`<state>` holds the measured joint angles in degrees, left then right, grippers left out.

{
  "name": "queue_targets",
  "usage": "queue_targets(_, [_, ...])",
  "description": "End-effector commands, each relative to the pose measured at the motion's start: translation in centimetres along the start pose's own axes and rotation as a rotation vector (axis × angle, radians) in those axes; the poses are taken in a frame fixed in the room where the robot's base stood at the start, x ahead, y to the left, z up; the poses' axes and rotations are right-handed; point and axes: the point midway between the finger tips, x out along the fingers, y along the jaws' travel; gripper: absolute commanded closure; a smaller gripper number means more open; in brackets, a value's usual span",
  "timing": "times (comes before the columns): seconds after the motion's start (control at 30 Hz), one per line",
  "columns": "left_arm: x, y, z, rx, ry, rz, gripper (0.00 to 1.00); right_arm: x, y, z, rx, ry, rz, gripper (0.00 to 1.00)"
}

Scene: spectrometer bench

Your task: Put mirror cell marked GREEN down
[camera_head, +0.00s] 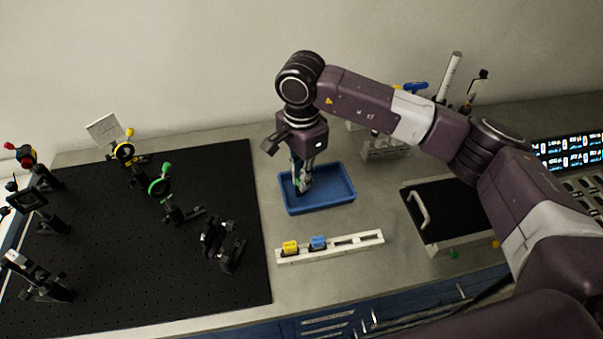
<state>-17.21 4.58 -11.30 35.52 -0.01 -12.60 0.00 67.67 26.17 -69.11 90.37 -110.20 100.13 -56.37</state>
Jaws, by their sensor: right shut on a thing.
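My right gripper (305,180) points down over the blue tray (330,207) and is shut on a small dark piece with a hint of green, which looks like the mirror cell marked GREEN (297,183). The fingers cover most of it. It is low inside the tray's outline, toward the left side; I cannot tell whether it touches the tray floor. A pale slotted rack (345,242) lies in front of the tray. It holds a yellow-marked cell (290,247) and a blue-marked cell (318,242) at its left; its right slots look empty. My left gripper is out of view.
A black breadboard (215,280) on the left carries several optic mounts, including a green-ringed one (159,187) and a yellow-ringed one (124,152). A black-topped box with a handle (445,210) stands right of the tray. Bare bench lies between the rack and this box.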

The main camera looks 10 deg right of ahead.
Motion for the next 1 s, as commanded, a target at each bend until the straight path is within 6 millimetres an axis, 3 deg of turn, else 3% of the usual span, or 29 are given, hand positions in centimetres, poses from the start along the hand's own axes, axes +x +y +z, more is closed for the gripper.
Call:
queue_targets(0.3, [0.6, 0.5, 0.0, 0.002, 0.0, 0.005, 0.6, 0.4, -0.1, 0.0, 0.0, 0.001, -0.002, 1.0])
queue_targets(0.33, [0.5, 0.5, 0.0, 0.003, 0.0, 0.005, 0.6, 0.2, -0.1, 0.0, 0.0, 0.001, -0.002, 0.88])
queue_targets(0.5, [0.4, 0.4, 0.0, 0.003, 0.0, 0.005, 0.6, 0.2, 0.0, 0.0, 0.0, 0.0, -0.001, 0.73])
queue_targets(0.87, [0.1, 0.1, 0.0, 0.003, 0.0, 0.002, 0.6, -0.4, -0.1, 0.0, 0.0, 0.0, -0.002, 0.73])
queue_targets(1.0, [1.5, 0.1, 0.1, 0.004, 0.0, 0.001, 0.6, -2.4, -0.2, 0.0, -0.001, 0.002, -0.008, 0.73])
